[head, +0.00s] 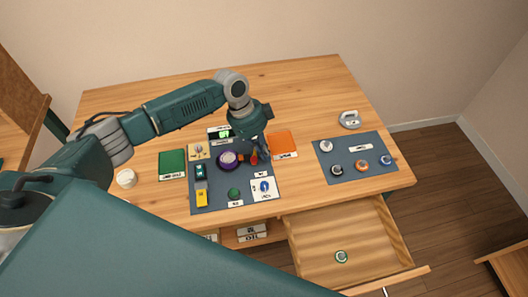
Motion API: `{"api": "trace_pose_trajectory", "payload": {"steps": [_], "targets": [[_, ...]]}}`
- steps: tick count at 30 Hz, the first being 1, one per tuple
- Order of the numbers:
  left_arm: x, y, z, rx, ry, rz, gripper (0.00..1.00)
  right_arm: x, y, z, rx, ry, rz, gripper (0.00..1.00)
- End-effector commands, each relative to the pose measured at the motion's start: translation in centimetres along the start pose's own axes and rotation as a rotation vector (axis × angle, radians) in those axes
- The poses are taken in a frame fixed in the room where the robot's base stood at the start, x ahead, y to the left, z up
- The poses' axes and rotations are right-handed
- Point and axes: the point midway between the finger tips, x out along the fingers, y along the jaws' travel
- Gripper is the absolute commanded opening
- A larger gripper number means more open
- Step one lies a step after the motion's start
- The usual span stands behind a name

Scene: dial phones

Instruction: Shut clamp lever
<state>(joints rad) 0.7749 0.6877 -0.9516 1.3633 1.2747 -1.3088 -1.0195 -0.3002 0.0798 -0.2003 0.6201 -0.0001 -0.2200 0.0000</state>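My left gripper (262,150) reaches down from the wrist over the right part of a dark mat (212,203) on the wooden table. A small red part (254,158), which may be the clamp lever, shows right beside its fingertips. Whether they touch it, and whether the fingers are open or shut, is too small to tell. The clamp's body is not clear, as the gripper partly hides that spot. My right gripper is not in view.
The mat also holds a yellow block (201,197), a green knob (234,193) and a white dial card (263,188). An orange square (283,144) lies right of the gripper. A second mat (340,173) holds several knobs. An open drawer (320,240) juts out in front.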

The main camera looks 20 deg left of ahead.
Motion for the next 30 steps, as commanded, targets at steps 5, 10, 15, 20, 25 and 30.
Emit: {"api": "trace_pose_trajectory", "payload": {"steps": [5,10,15,20,25,30], "targets": [[0.3,0.7,-2.1,-0.001,0.004,0.001,0.00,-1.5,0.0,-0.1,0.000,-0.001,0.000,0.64],[-1.7,0.7,-2.4,-0.005,0.000,-0.010,0.00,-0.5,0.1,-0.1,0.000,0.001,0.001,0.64],[-5.4,0.8,-2.5,-0.007,0.001,-0.007,0.00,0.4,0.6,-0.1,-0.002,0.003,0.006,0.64],[-7.8,0.9,-2.6,-0.007,0.001,-0.005,0.00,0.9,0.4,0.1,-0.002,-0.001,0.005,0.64],[-9.0,1.0,-2.6,-0.008,0.001,-0.003,0.00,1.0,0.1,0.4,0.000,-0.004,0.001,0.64],[-9.1,1.0,-2.6,-0.008,0.001,-0.002,0.00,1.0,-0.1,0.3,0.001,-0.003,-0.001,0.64]]}}
